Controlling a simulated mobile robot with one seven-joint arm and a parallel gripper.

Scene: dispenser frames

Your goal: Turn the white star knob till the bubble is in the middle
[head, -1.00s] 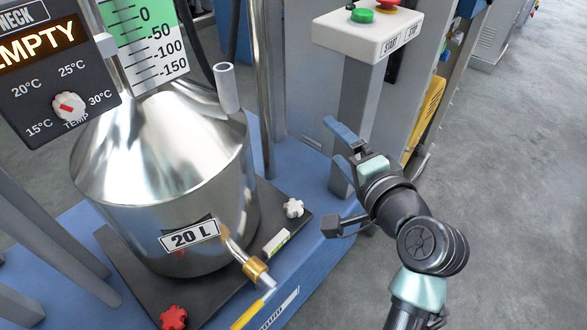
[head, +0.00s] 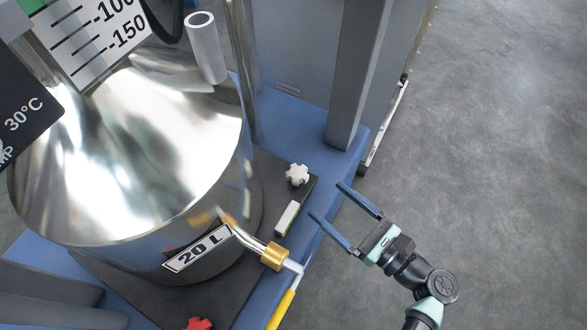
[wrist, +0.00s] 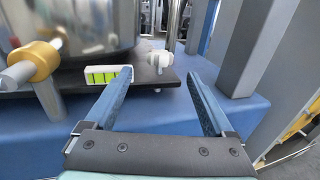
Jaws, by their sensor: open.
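The white star knob (head: 297,174) sits on the far right corner of the dark plate under the steel vessel. It also shows in the wrist view (wrist: 159,60), ahead of my fingers and between them in the picture. The bubble level (head: 287,218) lies on the plate's edge; its green window (wrist: 108,75) faces the wrist camera, partly behind my left finger. The bubble's position is too small to tell. My gripper (head: 328,202) is open and empty, to the right of the level and below the knob in the head view, apart from both.
A red star knob (head: 199,323) is at the plate's near corner. A brass spout (head: 273,256) with a yellow handle (head: 281,309) juts out left of my gripper. A grey post (head: 354,80) stands behind the knob. Grey floor on the right is clear.

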